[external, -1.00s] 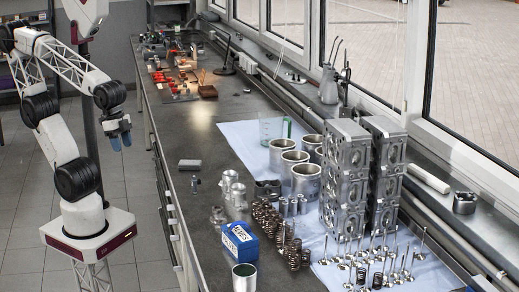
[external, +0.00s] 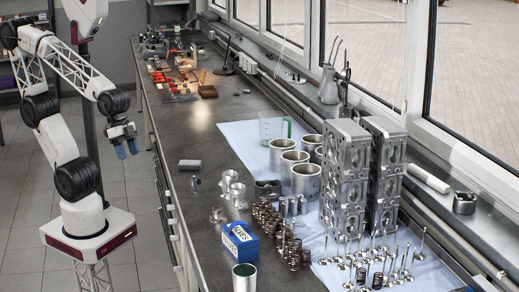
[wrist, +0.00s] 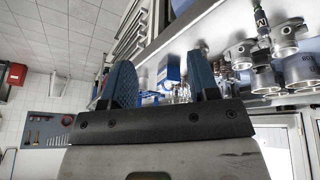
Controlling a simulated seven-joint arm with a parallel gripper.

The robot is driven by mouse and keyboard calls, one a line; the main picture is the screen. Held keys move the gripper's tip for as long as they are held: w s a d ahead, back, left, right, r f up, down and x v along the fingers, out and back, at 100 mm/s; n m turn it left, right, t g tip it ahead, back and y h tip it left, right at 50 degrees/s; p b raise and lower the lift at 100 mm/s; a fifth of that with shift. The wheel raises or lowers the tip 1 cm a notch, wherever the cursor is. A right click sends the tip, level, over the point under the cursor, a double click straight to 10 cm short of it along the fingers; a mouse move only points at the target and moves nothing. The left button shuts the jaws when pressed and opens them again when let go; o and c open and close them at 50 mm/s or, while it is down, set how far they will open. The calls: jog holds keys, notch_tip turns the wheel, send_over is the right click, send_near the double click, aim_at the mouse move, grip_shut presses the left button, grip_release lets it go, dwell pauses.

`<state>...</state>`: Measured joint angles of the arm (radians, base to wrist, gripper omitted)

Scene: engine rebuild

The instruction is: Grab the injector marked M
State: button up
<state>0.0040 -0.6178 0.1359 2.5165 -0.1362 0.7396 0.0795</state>
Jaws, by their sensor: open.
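In the external view a small metallic part (external: 195,184), possibly an injector, stands on the bench near its left edge. No marking on it can be read there. In the wrist view a slim dark part with a yellowish letter-like mark (wrist: 261,19) shows at the upper right. It looks like an injector, but I cannot tell for certain that the mark is an M. My gripper (external: 127,148) hangs left of the bench edge, clear of all parts. In the wrist view my gripper (wrist: 163,82) is open, with nothing between its blue fingers.
The grey bench (external: 222,104) runs away from the camera. Engine blocks (external: 346,180) stand farther right.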

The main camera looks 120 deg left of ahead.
jog(key=w+f+n+t, duration=0.2)
jog(key=w+f+t, duration=0.15)
jog(key=w, duration=0.35)
jog(key=n+t+y, duration=0.2)
jog(key=n+y, duration=0.5)
jog(key=y, duration=0.3)
send_near(200, 183)
jog(key=shift+w+a+r, duration=0.1)
jog(key=shift+w+a, duration=0.2)
jog(key=shift+w, duration=0.25)
jog(key=shift+w+a, duration=0.25)
jog(key=shift+w, duration=0.25)
jog(key=shift+s+a+f+g+y, duration=0.25)
jog(key=shift+s+a+y, duration=0.15)
jog(key=shift+a, duration=0.15)
jog(key=shift+w+a, duration=0.1)
jog(key=shift+w, duration=0.05)
jog(key=shift+x, duration=1.15)
jog(key=shift+f, duration=0.15)
